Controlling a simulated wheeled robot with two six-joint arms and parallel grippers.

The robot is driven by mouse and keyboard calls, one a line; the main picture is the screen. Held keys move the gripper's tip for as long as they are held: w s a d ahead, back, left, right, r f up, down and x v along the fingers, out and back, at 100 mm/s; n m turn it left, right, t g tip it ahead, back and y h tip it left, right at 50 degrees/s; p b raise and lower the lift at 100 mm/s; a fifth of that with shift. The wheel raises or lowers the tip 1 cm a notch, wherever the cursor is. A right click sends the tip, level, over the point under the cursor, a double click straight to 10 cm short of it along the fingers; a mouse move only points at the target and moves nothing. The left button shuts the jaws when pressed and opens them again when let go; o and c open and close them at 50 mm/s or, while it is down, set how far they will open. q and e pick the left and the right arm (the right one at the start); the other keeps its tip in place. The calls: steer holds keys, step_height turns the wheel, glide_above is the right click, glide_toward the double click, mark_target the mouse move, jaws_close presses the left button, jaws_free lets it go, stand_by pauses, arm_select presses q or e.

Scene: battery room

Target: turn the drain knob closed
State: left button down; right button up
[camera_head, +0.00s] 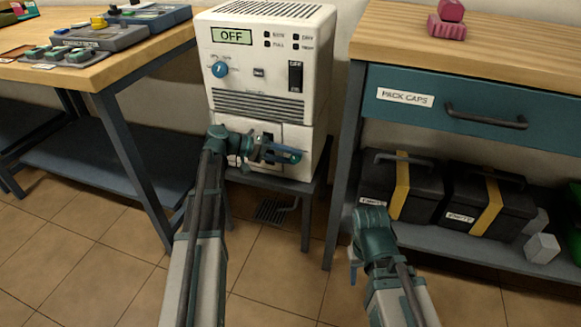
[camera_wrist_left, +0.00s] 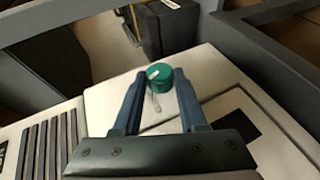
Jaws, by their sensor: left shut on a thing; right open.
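The white machine (camera_head: 315,110) stands on a dark stand and its display reads OFF. My left gripper (camera_head: 292,156) is at the lower front of the machine. In the left wrist view its two fingers (camera_wrist_left: 159,78) are shut on a small round teal knob (camera_wrist_left: 160,73), one finger on each side. A thin pale strip shows below the knob. The drain knob is mostly hidden by my gripper in the head view. My right gripper (camera_head: 355,264) is open and empty in front of the right bench, low and apart from the machine.
A blue dial (camera_head: 220,69) and a black switch (camera_head: 295,76) are on the machine's upper front. A floor grate (camera_head: 272,211) lies below it. The left table (camera_head: 108,68) and right bench (camera_head: 365,55) flank it. Black cases (camera_head: 420,191) sit on the bench's shelf.

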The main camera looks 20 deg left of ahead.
arm_select(q)
steer(key=shift+f+n+t+h+b, duration=0.25)
steer(key=shift+h+b, duration=0.4)
steer(key=shift+b, duration=0.5)
steer(key=shift+f+n+t+h+b, duration=0.2)
steer(key=shift+h+b, duration=0.45)
steer(key=shift+b, duration=0.5)
steer(key=shift+r, duration=0.15)
steer(key=shift+c, duration=2.2)
jaws_free()
steer(key=shift+a, duration=0.15)
steer(key=p+v, duration=0.1)
steer(key=v, duration=1.2)
steer(key=shift+a, duration=0.35)
steer(key=shift+s, duration=0.1)
